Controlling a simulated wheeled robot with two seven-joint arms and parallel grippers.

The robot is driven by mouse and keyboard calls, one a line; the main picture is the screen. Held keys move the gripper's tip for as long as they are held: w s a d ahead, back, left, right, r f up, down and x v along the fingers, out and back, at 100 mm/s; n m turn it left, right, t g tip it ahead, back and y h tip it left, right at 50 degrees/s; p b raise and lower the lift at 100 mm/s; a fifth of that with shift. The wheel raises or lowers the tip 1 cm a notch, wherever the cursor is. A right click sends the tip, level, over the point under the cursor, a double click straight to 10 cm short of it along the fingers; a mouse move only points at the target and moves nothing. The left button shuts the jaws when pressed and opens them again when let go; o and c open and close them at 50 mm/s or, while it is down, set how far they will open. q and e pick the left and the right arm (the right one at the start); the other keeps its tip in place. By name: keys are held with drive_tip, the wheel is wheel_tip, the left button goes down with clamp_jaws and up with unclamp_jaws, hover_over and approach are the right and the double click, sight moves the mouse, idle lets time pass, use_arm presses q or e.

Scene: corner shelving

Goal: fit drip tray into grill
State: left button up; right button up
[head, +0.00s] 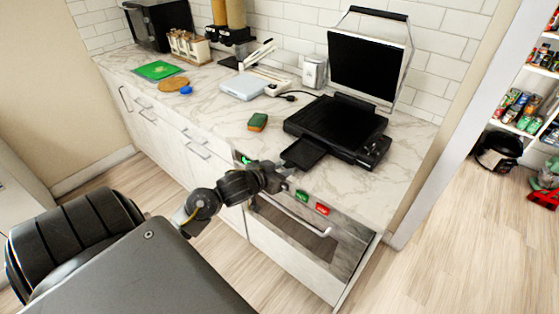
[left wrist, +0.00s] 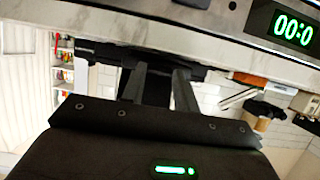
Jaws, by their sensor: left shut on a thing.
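The black grill (head: 338,124) stands on the marble counter with its lid (head: 366,64) raised. The drip tray (head: 304,152) is a small flat black tray at the grill's front left edge, over the counter's front edge. It meets or overlaps the grill's front in the picture; I cannot tell whether any of it is inside. My left gripper (head: 287,171) is shut on the tray's near end. In the left wrist view, the two fingers (left wrist: 159,85) flank the dark tray (left wrist: 157,90), and the grill is mostly hidden. My right gripper is not in view.
A green and orange sponge (head: 258,122) lies left of the grill. A white toaster-like box (head: 314,71) stands behind. An oven front with a handle (head: 292,216) and red and green items (head: 322,209) is below the counter edge. The counter between sponge and scale (head: 243,87) is clear.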

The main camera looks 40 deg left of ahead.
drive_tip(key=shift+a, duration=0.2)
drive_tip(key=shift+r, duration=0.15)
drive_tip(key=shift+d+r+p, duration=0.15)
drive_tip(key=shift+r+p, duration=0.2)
drive_tip(key=shift+p, duration=0.15)
idle(0.6)
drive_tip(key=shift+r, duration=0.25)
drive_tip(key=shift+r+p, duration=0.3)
drive_tip(key=shift+p, duration=0.25)
idle(0.4)
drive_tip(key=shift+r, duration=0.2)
idle(0.6)
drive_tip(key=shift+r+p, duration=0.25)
drive_tip(key=shift+p, duration=0.2)
